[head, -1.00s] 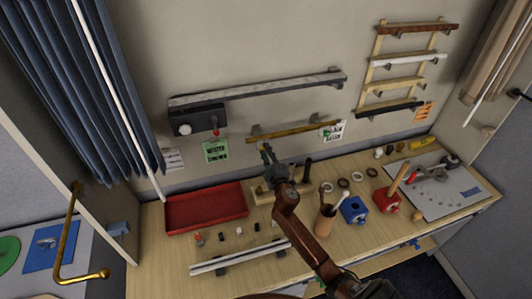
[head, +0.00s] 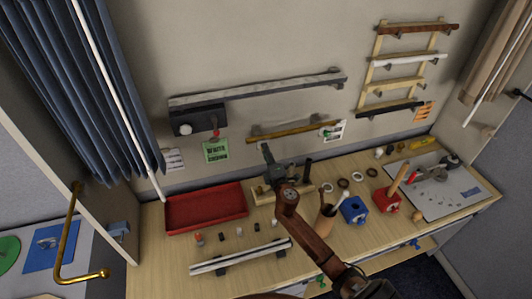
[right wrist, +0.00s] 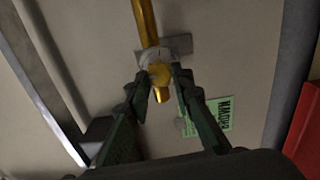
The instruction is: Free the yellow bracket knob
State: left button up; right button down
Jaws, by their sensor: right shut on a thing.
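A yellow rod (head: 292,130) is held on the wall by brackets near its two ends. In the right wrist view the rod (right wrist: 146,20) runs up from a grey bracket plate (right wrist: 178,46), and its gold end (right wrist: 162,94) shows below. A pale round knob (right wrist: 153,57) sits at this bracket, in front of the rod. My right gripper (head: 263,146) is at the rod's left end. In the right wrist view my right gripper (right wrist: 159,76) is shut on the knob, with one finger on each side. My left gripper is not in view.
A grey rail (head: 255,90) with a dark box (head: 197,120) is above left of the rod. A green note (head: 215,151) hangs close by. Below are a red tray (head: 205,208), a wooden block with posts, a cup (head: 326,218) and a blue box (head: 354,210).

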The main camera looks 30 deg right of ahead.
jog(key=c, duration=1.7)
grip_release()
jog(key=v, duration=1.2)
jog(key=shift+a, duration=0.15)
